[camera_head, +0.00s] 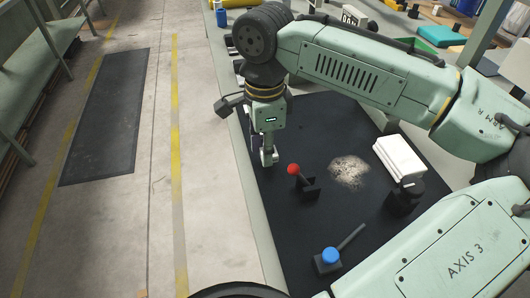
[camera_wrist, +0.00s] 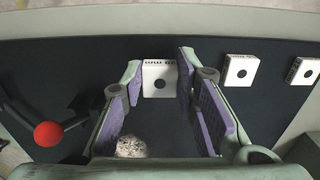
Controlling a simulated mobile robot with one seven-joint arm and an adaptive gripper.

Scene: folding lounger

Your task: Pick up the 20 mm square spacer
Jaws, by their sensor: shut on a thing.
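A white square spacer (camera_wrist: 160,78) with a dark round hole and printing that looks upside down sits between my fingertips in the wrist view. The printing looks like a millimetre size. My gripper (camera_wrist: 158,85) is shut on this spacer, with a purple-lined finger at each side. Two similar white spacers, the nearer one (camera_wrist: 240,71) and the farther one (camera_wrist: 302,71), lie to the right, apart from the fingers. In the head view my gripper (camera_head: 268,158) points down at the left edge of the black mat. I cannot tell whether the held spacer is clear of the mat.
A red-balled lever (camera_head: 293,169) stands close right of my gripper; its ball shows at the wrist view's left (camera_wrist: 48,134).

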